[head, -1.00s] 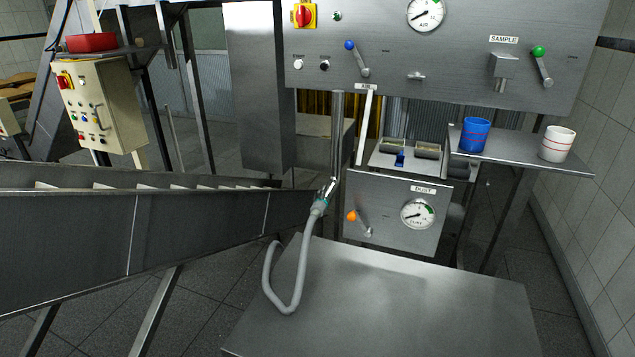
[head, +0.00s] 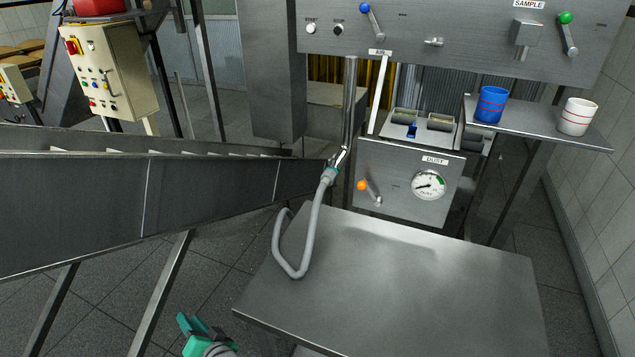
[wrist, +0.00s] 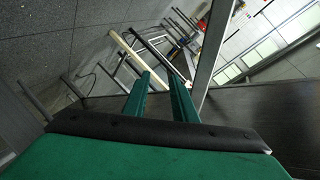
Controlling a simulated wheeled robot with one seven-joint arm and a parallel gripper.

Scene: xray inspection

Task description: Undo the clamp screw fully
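A grey hose (head: 312,225) loops over the left edge of the steel table and rises to a metal pipe (head: 349,110). A small teal collar (head: 328,177) sits at the hose's upper end, with bright metal fittings (head: 340,157) above it. The clamp screw itself is too small to make out there. My gripper (head: 190,326) is at the bottom left of the head view, well apart from the hose joint. In the wrist view its two green fingers (wrist: 158,76) stand apart with nothing between them.
A long conveyor (head: 200,195) runs along the left up to the hose joint. A panel with a dust gauge (head: 428,185) and orange-knobbed lever (head: 363,186) stands behind. Blue (head: 490,104) and white (head: 577,116) cups sit on a right shelf.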

